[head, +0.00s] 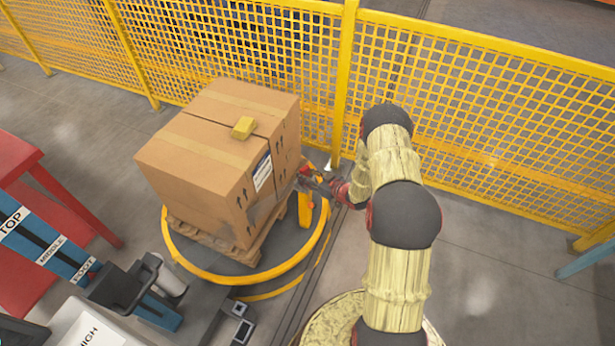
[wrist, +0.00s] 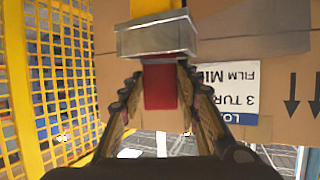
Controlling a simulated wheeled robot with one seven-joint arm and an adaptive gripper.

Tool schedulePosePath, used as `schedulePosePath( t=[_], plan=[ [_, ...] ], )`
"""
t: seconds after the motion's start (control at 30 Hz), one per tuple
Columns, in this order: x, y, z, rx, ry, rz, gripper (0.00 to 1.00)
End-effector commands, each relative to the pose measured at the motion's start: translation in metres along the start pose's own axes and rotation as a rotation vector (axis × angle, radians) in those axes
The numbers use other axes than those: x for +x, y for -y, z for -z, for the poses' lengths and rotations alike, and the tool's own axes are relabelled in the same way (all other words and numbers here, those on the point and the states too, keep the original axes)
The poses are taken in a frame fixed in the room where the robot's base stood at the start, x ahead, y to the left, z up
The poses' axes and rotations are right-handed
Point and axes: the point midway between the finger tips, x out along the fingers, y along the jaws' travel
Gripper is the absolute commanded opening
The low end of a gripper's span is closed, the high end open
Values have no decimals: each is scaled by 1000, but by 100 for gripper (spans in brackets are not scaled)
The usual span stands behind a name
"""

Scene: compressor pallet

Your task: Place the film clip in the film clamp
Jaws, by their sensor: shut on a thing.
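My gripper (wrist: 156,82) is shut on a red block-like piece, which looks like the film clip (wrist: 160,88); one finger is on each side of it. Directly beyond it in the wrist view is a grey metal block on a yellow part, which looks like the film clamp (wrist: 157,38). The clip's far end meets the edge of the grey block in the picture; I cannot tell whether it touches or enters it. In the head view my gripper (head: 318,182) is small, beside the carton and just above a yellow post (head: 305,210) at the turntable's edge.
A stack of cartons (head: 195,160) stands on a pallet (head: 245,245) on a yellow-ringed turntable (head: 190,252). A yellow block (head: 243,127) lies on top. A yellow mesh fence (head: 470,90) runs close behind. A control panel (head: 45,245) stands at left. Floor at right is clear.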

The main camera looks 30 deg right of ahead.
Motion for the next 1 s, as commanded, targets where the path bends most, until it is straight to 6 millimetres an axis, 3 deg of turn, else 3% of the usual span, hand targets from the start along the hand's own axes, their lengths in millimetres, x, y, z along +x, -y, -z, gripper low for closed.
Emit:
schedulePosePath(
  t=[0.1, 0.13, 0.43, 0.8, 1.0],
  plan=[
    [2, 0, -4, 0, 0, 0, 7],
    [1, 0, -4, 0, 0, 0, 34],
    [1, 0, -3, 0, 1, 0, 51],
    [-1, 0, 1, 0, 1, 0, 51],
    [-31, -1, 2, 2, 2, -3, 51]
  ],
)
